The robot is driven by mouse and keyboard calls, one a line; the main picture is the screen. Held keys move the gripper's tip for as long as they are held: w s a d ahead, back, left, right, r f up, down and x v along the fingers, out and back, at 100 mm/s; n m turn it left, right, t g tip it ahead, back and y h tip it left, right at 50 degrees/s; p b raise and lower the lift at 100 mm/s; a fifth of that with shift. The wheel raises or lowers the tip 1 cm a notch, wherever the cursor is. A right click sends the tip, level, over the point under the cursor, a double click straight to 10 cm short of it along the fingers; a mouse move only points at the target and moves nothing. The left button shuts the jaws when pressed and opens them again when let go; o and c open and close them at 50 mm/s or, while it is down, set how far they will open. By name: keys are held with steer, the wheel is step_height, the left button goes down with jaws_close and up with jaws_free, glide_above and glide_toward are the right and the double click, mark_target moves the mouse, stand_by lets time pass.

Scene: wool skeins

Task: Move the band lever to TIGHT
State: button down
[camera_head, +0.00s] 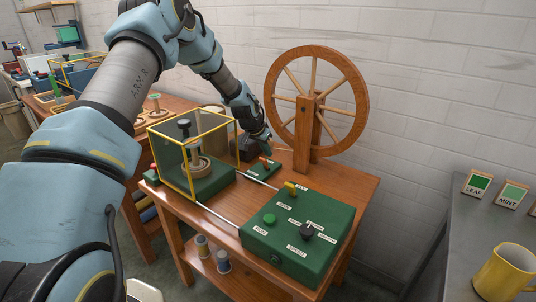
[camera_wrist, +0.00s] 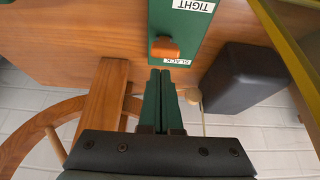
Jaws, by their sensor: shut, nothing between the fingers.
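The band lever (camera_wrist: 165,48) has an orange handle on a narrow green plate (camera_wrist: 180,25). In the wrist view its handle sits near the partly covered label at the plate's end, apparently SLACK, and away from the TIGHT label (camera_wrist: 195,5). In the head view the lever (camera_head: 266,163) stands on the small green plate (camera_head: 258,171) in front of the spinning wheel. My gripper (camera_wrist: 160,75) is shut and empty, its fingertips beside the SLACK end of the plate, close to the handle. Whether they touch the lever cannot be told. In the head view my gripper (camera_head: 266,148) is just behind the lever.
The wooden wheel (camera_head: 318,100) stands right of my gripper. A yellow-framed guard (camera_head: 194,150) stands on the left. A green control box (camera_head: 298,236) with a knob and buttons is in front. A dark block (camera_wrist: 243,78) stands close beside the lever plate.

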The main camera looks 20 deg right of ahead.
steer(key=shift+w+d+f+b, duration=0.35)
steer(key=shift+d+b, duration=0.1)
steer(key=shift+d, duration=0.1)
steer(key=shift+d+r, duration=0.1)
